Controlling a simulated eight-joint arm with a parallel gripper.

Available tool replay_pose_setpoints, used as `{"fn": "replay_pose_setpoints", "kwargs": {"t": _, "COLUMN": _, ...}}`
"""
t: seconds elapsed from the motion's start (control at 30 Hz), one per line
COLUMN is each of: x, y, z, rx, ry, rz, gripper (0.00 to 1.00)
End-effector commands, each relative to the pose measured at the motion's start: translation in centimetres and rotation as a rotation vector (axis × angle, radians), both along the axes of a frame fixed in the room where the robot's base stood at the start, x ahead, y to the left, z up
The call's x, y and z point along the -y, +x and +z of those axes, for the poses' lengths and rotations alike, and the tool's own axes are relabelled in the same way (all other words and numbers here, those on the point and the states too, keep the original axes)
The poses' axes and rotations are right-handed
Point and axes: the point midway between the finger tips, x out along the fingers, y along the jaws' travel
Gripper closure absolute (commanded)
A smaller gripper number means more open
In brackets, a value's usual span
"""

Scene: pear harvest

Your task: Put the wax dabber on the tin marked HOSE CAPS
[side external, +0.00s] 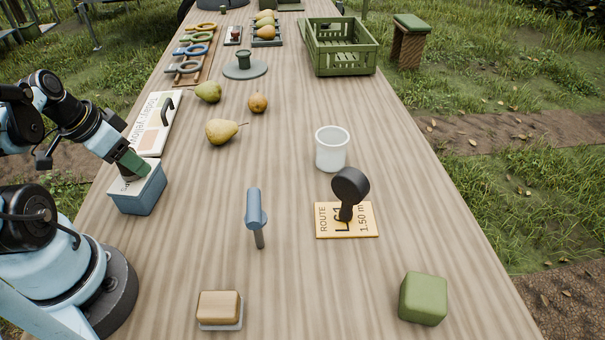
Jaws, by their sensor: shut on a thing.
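My gripper (119,150) is at the left of the table in the side external view, angled down over a blue tin (138,198) with a pale top. It is shut on a small dark green thing (132,163), which I take to be the wax dabber. The dabber's lower end is at the tin's top; I cannot tell whether it touches or hangs just above. The lettering on the tin's top is mostly covered, so I cannot read HOSE CAPS. The fingertips are too small to make out clearly.
A white sign (155,122) lies behind the tin. Pears (222,131), a white cup (332,149), a blue-headed tool (256,210), a ROUTE card (364,226) bearing a black paddle-shaped thing (349,187), a wooden-topped block (219,306) and a green block (423,298) stand apart. A green crate (342,62) is at the back.

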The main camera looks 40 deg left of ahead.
Motion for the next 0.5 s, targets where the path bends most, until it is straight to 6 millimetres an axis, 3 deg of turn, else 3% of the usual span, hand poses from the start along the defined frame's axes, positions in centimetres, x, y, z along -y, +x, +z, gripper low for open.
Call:
{"fn": "replay_pose_setpoints", "kwargs": {"t": 0.03, "x": -0.01, "y": 0.01, "z": -0.02, "rx": 0.000, "ry": 0.000, "rz": 0.000, "gripper": 0.48}}
{"fn": "replay_pose_setpoints", "kwargs": {"t": 0.17, "x": 0.00, "y": 0.00, "z": -0.01, "rx": 0.000, "ry": 0.000, "rz": 0.000, "gripper": 0.28}}
{"fn": "replay_pose_setpoints", "kwargs": {"t": 0.5, "x": 0.00, "y": 0.00, "z": 0.09, "rx": 0.000, "ry": 0.000, "rz": 0.000, "gripper": 0.27}}
